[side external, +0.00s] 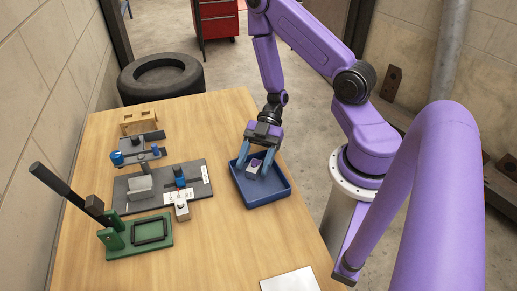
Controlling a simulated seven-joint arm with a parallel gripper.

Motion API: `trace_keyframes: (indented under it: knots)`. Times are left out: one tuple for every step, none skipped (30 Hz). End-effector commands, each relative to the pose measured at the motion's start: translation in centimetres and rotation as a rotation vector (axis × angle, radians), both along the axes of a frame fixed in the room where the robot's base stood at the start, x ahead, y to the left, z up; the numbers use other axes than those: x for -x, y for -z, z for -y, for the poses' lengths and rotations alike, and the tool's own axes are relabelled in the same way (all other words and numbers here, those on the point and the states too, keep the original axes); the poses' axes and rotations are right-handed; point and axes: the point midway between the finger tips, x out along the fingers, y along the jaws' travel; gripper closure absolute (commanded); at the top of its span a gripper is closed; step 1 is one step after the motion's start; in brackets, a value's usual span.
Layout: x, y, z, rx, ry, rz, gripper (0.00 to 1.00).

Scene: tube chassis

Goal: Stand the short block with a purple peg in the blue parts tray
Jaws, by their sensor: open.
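The blue parts tray (281,193) lies on the right part of the wooden table. A short pale block with a purple peg (255,163) is in the tray, near its back half. My gripper (253,168) reaches down into the tray with its fingers on either side of the block. The fingers are open. I cannot tell whether the block touches a finger, and its lower part is too small to make out clearly.
Left of the tray is a dark fixture plate (133,206) with a blue clamp (179,177) and a pale block (182,211). A green lever press (160,247), a grey vise (141,144) and a wooden holder (137,121) stand nearby. A white sheet (290,281) lies in front.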

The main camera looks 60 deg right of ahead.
Motion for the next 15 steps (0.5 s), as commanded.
trace_keyframes:
  knots:
    - [-0.1, -0.2, 0.2, 0.0, 0.002, 0.003, 0.39]
    - [-0.1, -0.4, 0.5, -0.002, 0.002, 0.004, 0.39]
    - [-0.2, -0.5, 0.9, -0.001, 0.004, 0.004, 0.39]
    - [-0.3, -0.7, 1.3, -0.002, 0.005, 0.004, 0.39]
    - [-0.3, -0.9, 1.7, -0.001, 0.004, 0.005, 0.39]
    - [-0.4, -1.2, 2.2, 0.0, 0.004, 0.005, 0.39]
    - [-0.5, -1.4, 2.7, 0.0, 0.005, 0.006, 0.39]
    - [-0.5, -1.6, 3.2, -0.001, 0.006, 0.006, 0.39]
    - [-0.6, -2.0, 3.9, 0.0, 0.006, 0.005, 0.39]
    - [-0.7, -2.2, 4.3, 0.001, 0.005, 0.007, 0.39]
    - [-0.7, -2.4, 4.8, 0.002, 0.006, 0.006, 0.39]
    - [-0.8, -2.7, 5.5, 0.001, 0.005, 0.007, 0.39]
    - [-0.9, -3.0, 6.0, 0.001, 0.004, 0.008, 0.39]
    - [-0.9, -3.2, 6.5, 0.001, 0.005, 0.006, 0.39]
    - [-1.0, -3.5, 7.1, 0.001, 0.004, 0.006, 0.39]
